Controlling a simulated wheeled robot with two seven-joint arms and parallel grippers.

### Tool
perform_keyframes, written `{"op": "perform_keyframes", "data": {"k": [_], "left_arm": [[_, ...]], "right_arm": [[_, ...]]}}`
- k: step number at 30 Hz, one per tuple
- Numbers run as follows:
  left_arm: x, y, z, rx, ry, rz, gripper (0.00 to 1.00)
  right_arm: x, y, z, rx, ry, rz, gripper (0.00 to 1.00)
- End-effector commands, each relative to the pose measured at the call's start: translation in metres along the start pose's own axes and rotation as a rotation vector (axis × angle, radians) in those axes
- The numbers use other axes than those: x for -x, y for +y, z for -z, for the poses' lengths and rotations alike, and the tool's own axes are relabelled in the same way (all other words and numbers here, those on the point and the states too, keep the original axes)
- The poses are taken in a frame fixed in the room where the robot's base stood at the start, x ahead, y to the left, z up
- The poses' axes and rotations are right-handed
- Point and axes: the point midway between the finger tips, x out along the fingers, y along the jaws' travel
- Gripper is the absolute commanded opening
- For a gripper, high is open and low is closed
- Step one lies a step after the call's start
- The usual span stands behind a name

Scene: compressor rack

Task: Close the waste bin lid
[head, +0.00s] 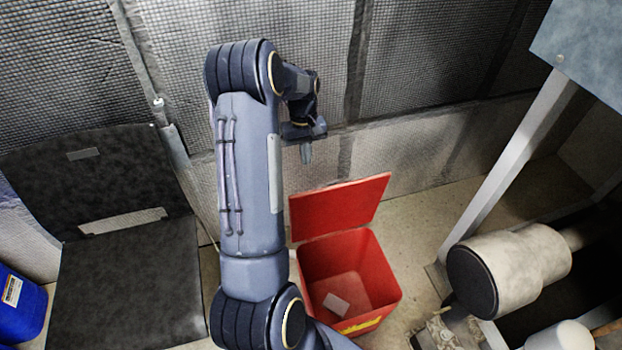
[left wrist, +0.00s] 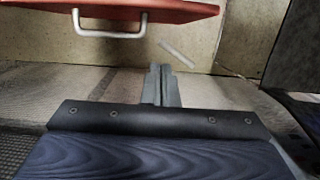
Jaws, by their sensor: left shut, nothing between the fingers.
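The red waste bin (head: 372,262) stands on the floor, with a small pale item lying inside. Its red lid (head: 340,206) is open, raised up at the bin's back side. My left gripper (head: 307,155) is shut and empty, pointing down above and behind the lid's upper left part in the head view. In the left wrist view, the shut fingers (left wrist: 162,72) show below the red lid (left wrist: 140,8), which has a pale handle (left wrist: 108,33). The fingers look apart from the lid. My right gripper is not in view.
A dark chair (head: 130,260) stands at left, with a blue container (head: 20,305) beside it. A padded wall (head: 420,60) runs behind the bin. A metal post (head: 510,160) and a pale cylinder (head: 515,268) with a dark end stand at right.

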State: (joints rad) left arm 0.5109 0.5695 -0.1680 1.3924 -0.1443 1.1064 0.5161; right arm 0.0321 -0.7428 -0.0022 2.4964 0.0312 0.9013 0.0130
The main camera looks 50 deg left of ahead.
Motion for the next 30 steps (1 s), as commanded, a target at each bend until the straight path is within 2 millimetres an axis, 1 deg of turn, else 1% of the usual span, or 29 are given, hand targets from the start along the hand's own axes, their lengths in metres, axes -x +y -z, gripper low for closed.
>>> {"op": "perform_keyframes", "data": {"k": [1, 7, 8, 9, 12, 15, 19, 30], "left_arm": [[-0.013, -0.001, -0.001, 0.000, -0.005, 0.003, 0.00], [-0.054, -0.001, -0.001, -0.001, -0.004, 0.002, 0.00], [-0.051, 0.000, -0.008, -0.003, -0.001, -0.001, 0.00], [-0.052, 0.000, -0.015, -0.003, -0.002, -0.001, 0.00], [-0.055, 0.001, -0.028, -0.004, 0.000, -0.001, 0.00], [-0.058, 0.001, -0.035, -0.003, 0.000, -0.001, 0.00], [-0.059, 0.001, -0.039, -0.002, 0.001, -0.002, 0.00], [-0.059, 0.001, -0.040, -0.002, 0.005, -0.002, 0.00]], "right_arm": [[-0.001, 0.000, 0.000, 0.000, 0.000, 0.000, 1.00], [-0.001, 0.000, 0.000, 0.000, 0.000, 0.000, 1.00], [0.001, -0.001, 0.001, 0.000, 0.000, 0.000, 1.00], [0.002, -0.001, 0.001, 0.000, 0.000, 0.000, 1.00], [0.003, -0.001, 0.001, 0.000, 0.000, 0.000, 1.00], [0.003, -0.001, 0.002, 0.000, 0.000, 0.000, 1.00], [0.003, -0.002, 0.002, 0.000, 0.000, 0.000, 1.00], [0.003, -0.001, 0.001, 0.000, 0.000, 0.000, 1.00]]}}
